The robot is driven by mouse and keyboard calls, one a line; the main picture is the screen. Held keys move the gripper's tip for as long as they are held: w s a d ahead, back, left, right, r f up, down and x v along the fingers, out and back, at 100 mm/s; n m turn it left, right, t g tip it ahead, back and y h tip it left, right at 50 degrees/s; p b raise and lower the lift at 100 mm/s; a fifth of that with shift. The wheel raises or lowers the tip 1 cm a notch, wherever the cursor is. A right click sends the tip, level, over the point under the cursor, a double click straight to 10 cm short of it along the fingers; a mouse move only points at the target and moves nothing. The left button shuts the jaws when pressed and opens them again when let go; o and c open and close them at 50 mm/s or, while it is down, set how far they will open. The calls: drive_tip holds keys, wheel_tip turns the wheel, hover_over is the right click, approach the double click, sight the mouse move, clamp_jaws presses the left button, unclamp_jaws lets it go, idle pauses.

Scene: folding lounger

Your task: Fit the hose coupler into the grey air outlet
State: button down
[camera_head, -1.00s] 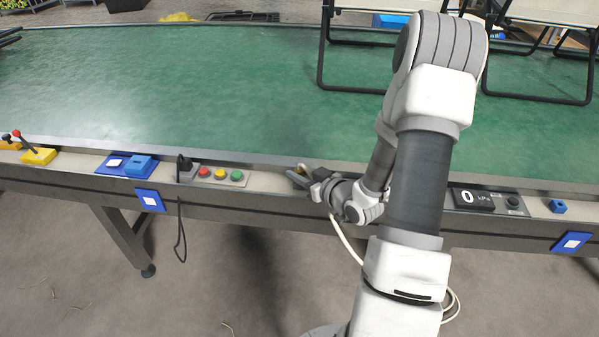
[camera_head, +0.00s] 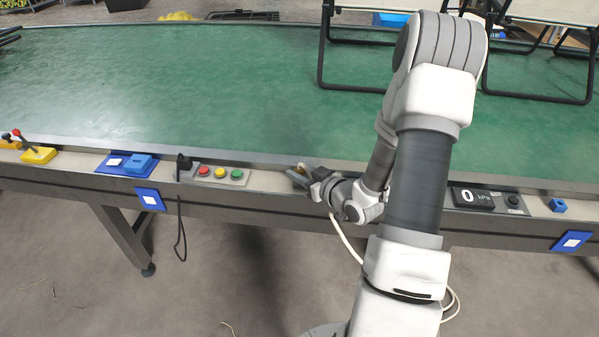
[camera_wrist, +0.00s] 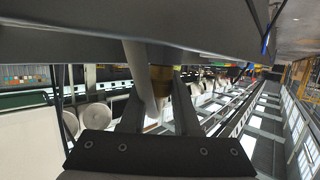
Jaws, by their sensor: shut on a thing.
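My gripper (camera_head: 298,177) is at the front rail of the green-topped table, right of the button box. It is shut on the hose coupler, a brass-coloured fitting (camera_wrist: 161,79) seen between the fingers in the wrist view. A bit of brass also shows at the fingertips in the head view (camera_head: 301,168). The white hose (camera_wrist: 141,75) runs beside the coupler in the wrist view, and hangs below my gripper in the head view (camera_head: 346,239). I cannot make out the grey air outlet; a large grey surface (camera_wrist: 130,42) fills the top of the wrist view and covers the coupler's far end.
A button box (camera_head: 221,174) and a black plug with a cable (camera_head: 184,163) are left of my gripper. Blue blocks sit along the rail. Dark lounger frames (camera_head: 322,60) stand at the back; the middle tabletop is clear.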

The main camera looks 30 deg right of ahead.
drive_tip(key=c, duration=0.6)
unclamp_jaws()
drive_tip(key=shift+o, duration=0.2)
drive_tip(key=p+v, duration=0.8)
drive_tip(key=v, duration=0.9)
drive_tip(key=shift+s+r+p, duration=0.15)
drive_tip(key=shift+s+p, duration=0.05)
drive_tip(key=shift+p, duration=0.1)
